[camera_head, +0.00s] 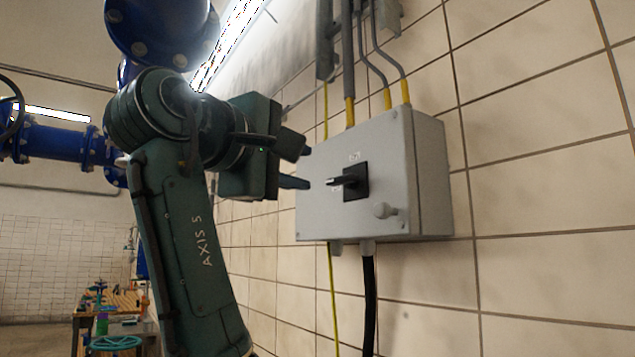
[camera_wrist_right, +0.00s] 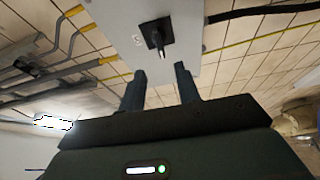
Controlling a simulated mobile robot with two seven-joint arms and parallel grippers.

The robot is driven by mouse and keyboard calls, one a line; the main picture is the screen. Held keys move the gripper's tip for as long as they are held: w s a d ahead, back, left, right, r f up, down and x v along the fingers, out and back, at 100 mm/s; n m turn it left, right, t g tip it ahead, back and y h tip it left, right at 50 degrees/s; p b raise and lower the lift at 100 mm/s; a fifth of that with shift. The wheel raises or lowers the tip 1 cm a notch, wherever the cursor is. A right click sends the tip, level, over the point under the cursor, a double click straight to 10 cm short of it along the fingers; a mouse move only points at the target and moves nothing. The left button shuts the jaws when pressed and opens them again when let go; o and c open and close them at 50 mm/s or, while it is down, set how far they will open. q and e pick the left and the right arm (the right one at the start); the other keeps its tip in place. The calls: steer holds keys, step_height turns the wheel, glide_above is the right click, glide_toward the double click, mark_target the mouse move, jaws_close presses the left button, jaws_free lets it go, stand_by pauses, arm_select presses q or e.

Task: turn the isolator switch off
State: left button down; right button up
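The isolator switch is a black rotary handle on a black square plate (camera_head: 355,182), on the front of a grey box (camera_head: 420,160) fixed to the tiled wall. In the head view the handle points out to the left and looks roughly level. My right gripper (camera_head: 302,168) is open and empty, its two fingers apart, a short way left of the switch and not touching it. In the right wrist view the switch (camera_wrist_right: 157,38) sits ahead of the gap between the open fingertips (camera_wrist_right: 160,75). My left gripper is in neither view.
Conduits (camera_head: 349,60) enter the box from above, and a black cable (camera_head: 368,300) leaves below. Blue pipes (camera_head: 60,145) and a cluttered bench (camera_head: 110,310) are at the left.

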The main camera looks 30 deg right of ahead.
steer(key=v, duration=0.3)
stand_by(0.5)
